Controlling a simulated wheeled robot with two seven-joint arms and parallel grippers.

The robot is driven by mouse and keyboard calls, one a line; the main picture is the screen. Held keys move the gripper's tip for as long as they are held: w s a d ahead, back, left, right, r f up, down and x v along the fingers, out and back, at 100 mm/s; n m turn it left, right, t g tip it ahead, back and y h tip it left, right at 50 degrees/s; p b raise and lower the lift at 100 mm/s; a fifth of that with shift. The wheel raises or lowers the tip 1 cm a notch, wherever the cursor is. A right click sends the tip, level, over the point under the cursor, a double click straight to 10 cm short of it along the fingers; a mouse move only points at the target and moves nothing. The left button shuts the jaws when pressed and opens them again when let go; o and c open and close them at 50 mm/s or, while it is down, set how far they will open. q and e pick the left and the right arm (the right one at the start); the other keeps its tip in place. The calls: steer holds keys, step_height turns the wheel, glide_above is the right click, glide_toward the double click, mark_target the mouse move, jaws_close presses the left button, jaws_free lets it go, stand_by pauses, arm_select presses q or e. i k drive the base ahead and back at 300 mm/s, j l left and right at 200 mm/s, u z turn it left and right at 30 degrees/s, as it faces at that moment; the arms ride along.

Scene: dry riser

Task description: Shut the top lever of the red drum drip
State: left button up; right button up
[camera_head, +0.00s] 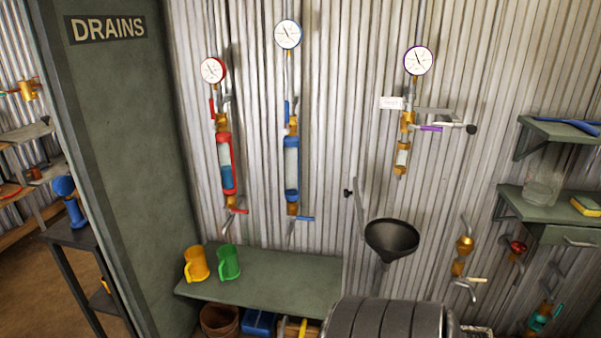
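The red drum drip (227,165) is mounted upright on the corrugated wall, left of centre, as a red-framed sight glass with bluish liquid in its lower part. A round red-rimmed gauge (213,70) sits above it. Its top lever (211,108) has a red grip and stands roughly upright beside the brass valve (222,122), along the pipe. Its bottom lever (238,211), also red, sticks out sideways to the right, above a grey spout. Neither of my grippers is in view.
A similar blue drip (291,165) hangs close to the right. A purple-levered valve assembly (407,125) is farther right. Below are a green bench (275,285) with yellow (196,264) and green (228,262) mugs, and a black funnel (391,239). A green partition (125,170) stands left.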

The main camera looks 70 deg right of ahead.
mark_target(212, 109)
steer(key=z, duration=1.85)
steer(key=i+u, duration=0.15)
steer(key=i, duration=0.55)
steer(key=i+l+u, duration=0.15)
steer(key=i, duration=0.55)
